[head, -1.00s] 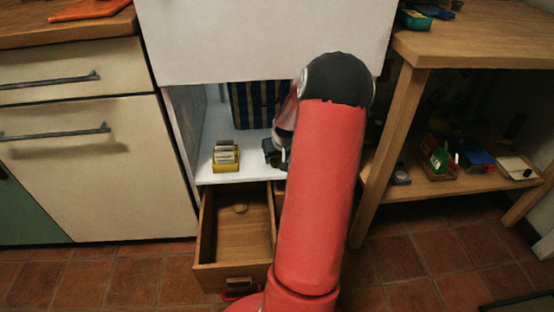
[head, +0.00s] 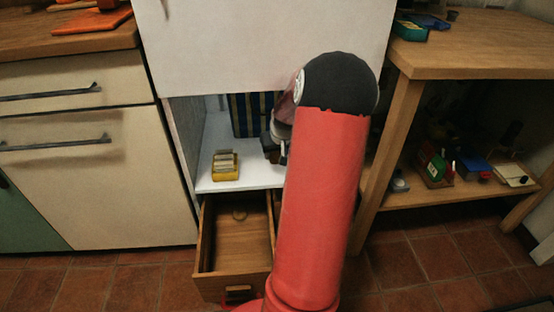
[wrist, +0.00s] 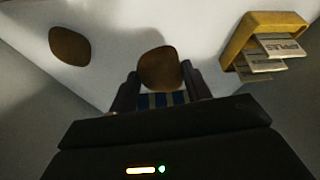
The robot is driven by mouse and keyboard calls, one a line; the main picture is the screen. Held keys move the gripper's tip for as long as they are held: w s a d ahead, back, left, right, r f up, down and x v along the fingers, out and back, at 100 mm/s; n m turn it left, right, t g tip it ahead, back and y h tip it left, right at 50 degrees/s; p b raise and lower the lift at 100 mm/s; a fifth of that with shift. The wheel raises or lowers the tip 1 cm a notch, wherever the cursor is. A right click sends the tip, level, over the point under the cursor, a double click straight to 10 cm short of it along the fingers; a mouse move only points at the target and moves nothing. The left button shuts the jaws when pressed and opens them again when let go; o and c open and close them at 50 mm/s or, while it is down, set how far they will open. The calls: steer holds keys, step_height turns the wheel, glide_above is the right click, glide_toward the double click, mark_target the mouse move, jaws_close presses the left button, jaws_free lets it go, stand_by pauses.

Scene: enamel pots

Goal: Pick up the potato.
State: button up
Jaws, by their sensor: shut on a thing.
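My gripper (wrist: 160,88) is shut on a brown, oval potato (wrist: 160,66), which shows between its two fingers in the wrist view. A second brown oval thing (wrist: 70,46) is apart from the gripper, at the left of the wrist view against the white surface; I cannot tell if it is also a potato. In the head view my gripper (head: 276,145) is inside the white cabinet opening, above the shelf (head: 240,181), and is mostly hidden by my red arm. The potato in it cannot be made out there.
A yellow box with cards (head: 225,166) stands on the shelf left of my gripper; it also shows in the wrist view (wrist: 242,38). A striped blue and yellow thing (head: 242,115) stands behind.

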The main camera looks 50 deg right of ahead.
steer(key=s+a+r+p, duration=0.1)
steer(key=s+a+p, duration=0.3)
steer(key=s+a, duration=0.9)
steer(key=w+a+f+b, duration=0.8)
steer(key=w+f+b, duration=0.1)
steer(key=b, duration=0.4)
steer(key=shift+w+f, duration=0.25)
steer(key=shift+w, duration=0.45)
steer(key=shift+w, duration=0.1)
steer(key=shift+w+d, duration=0.2)
steer(key=shift+f, duration=0.1)
steer(key=shift+f, duration=8.6)
